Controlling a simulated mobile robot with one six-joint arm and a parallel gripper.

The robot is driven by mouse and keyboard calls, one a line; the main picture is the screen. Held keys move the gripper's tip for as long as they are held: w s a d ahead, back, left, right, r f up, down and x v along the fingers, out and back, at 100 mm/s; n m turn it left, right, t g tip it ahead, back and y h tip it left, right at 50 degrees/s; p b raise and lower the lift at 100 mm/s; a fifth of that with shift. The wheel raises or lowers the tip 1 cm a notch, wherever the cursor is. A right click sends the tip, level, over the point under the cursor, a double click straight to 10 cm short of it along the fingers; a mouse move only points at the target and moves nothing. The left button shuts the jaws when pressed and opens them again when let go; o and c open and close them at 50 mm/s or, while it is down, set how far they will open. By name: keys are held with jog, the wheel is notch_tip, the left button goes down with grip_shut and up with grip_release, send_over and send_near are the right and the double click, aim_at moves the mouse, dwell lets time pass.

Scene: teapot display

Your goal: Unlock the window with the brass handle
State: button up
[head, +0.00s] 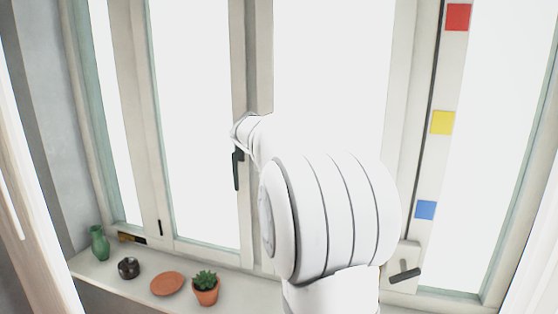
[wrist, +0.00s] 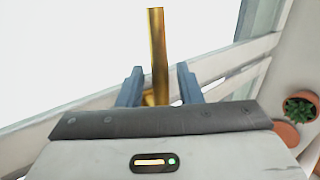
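The brass handle (wrist: 157,50) shows in the wrist view as an upright gold bar, with a brass part low behind my fingers. My gripper (wrist: 160,86) is open, its two blue-grey fingers on either side of the bar's lower part, with a visible gap on each side. In the head view my white arm covers the middle of the window, and neither the gripper fingers nor this brass bar can be made out there. A dark handle (head: 237,170) hangs down on the window frame (head: 242,60) just left of my arm.
The sill (head: 240,292) holds a green vase (head: 99,243), a dark round pot (head: 128,268), a terracotta dish (head: 167,284) and a potted succulent (head: 206,287). A small brass-and-black piece (head: 128,238) sits above the sill. A dark lever (head: 405,275) is at lower right.

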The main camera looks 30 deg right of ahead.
jog(key=b+v, duration=0.1)
jog(key=v, duration=0.6)
jog(key=shift+s, duration=0.2)
jog(key=s+a+f+m+g+y, duration=0.2)
jog(key=s+a+f+m+y, duration=0.2)
jog(key=s+a+f, duration=0.6)
jog(key=s+a+f+m+g+y, duration=0.2)
jog(key=s+a+f+m+y, duration=0.2)
jog(key=s+a+f, duration=0.6)
jog(key=s+f, duration=0.4)
jog(key=s, duration=0.4)
jog(key=shift+s+a+f+m, duration=0.25)
jog(key=shift+s+f+m, duration=0.05)
jog(key=shift+s+m, duration=0.1)
